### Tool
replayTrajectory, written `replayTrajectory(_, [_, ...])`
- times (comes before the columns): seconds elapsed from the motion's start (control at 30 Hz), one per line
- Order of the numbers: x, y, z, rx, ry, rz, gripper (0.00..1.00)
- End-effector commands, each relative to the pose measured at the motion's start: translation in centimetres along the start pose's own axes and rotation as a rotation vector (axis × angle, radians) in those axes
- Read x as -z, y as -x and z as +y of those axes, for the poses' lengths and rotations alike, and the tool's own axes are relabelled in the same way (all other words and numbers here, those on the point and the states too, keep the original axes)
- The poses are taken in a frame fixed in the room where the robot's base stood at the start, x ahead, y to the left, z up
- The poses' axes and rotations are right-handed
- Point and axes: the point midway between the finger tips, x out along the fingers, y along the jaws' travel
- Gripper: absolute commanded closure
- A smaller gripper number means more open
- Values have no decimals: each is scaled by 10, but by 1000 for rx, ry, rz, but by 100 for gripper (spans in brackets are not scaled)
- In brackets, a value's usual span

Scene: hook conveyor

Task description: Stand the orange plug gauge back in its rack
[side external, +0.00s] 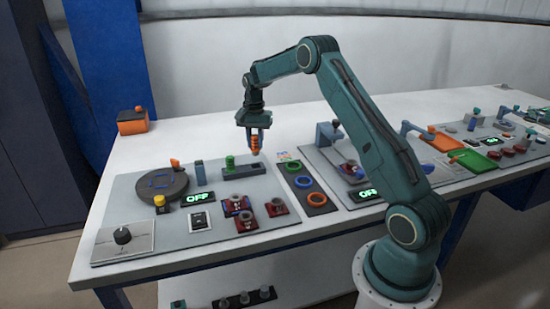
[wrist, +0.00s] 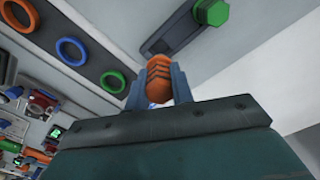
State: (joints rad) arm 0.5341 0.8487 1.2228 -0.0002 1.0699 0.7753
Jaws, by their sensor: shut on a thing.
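The orange plug gauge (side external: 255,143) is held in my gripper (side external: 255,148), clear above the panel. In the wrist view the ribbed orange gauge (wrist: 158,80) sits between the two blue-grey fingers (wrist: 158,92), which are shut on it. The rack appears to be the long dark block (side external: 262,168) beneath and slightly in front of my gripper. A green plug gauge (side external: 229,161) stands at its left end. The wrist view shows part of this rack (wrist: 165,35) with the green gauge's hexagonal head (wrist: 212,12).
A dark strip with green, orange and blue rings (side external: 303,181) lies right of the rack. Red blocks (side external: 277,207) stand in front. A dark turntable (side external: 160,187) and a blue-grey post (side external: 200,173) are to the left. The white table behind the rack is mostly free.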

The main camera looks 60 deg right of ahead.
Motion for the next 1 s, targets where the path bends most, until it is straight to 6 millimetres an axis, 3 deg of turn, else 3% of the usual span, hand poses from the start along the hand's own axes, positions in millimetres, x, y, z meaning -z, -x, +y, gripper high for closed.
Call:
replayTrajectory(0.53, [-1, -31, 0, -1, 1, -1, 100])
replayTrajectory(1.0, [0, -37, 0, 0, 1, 0, 100])
